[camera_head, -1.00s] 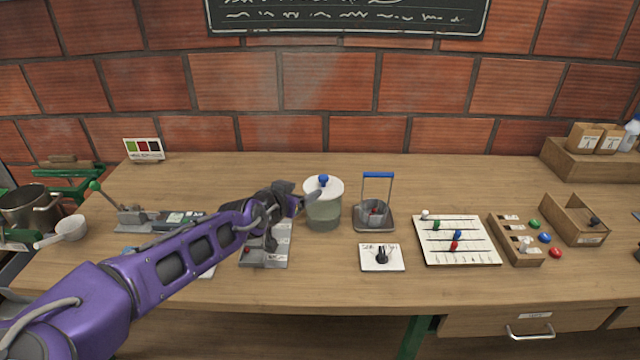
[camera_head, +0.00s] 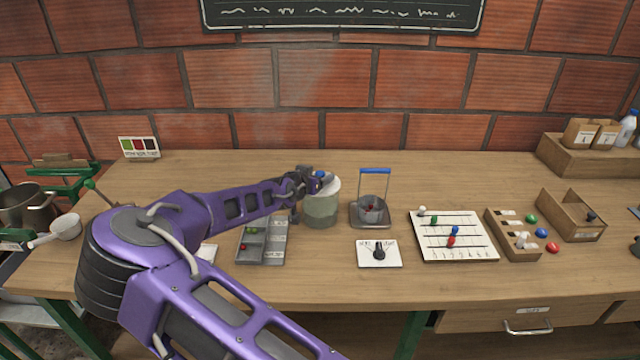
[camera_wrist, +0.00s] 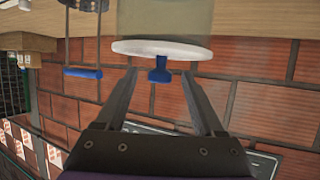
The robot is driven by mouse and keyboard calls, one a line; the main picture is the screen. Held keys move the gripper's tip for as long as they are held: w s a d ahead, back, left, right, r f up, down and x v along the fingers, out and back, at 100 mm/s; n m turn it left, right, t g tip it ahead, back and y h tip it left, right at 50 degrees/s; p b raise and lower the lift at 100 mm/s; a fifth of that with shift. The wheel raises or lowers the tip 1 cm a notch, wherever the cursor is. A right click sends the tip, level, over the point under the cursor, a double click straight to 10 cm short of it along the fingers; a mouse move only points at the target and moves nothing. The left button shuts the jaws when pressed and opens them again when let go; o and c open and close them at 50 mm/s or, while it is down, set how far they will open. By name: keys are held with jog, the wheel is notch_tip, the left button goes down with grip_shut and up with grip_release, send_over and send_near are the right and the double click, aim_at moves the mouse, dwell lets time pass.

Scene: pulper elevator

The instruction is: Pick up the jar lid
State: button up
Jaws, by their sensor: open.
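The jar lid (camera_head: 334,186) is a flat white disc with a blue knob (camera_head: 320,175), and it sits on the pale, see-through jar (camera_head: 320,208) on the workbench. The wrist view is upside down; there the lid (camera_wrist: 160,50) and its blue knob (camera_wrist: 159,72) are at top centre. My gripper (camera_head: 312,178) is at the lid in the head view, covering its left part. In the wrist view my gripper (camera_wrist: 160,78) is open, with one finger on each side of the knob and a gap on both sides. It holds nothing.
A metal holder with a blue-topped handle (camera_head: 375,170) stands close right of the jar. A sorting tray (camera_head: 262,260) lies left of it, and a dial card (camera_head: 379,253) in front. A slider board (camera_head: 455,255) lies further right. The brick wall (camera_head: 330,80) rises behind.

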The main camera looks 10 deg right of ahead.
jog(key=shift+x, duration=0.85)
jog(key=shift+c, duration=0.2)
grip_shut()
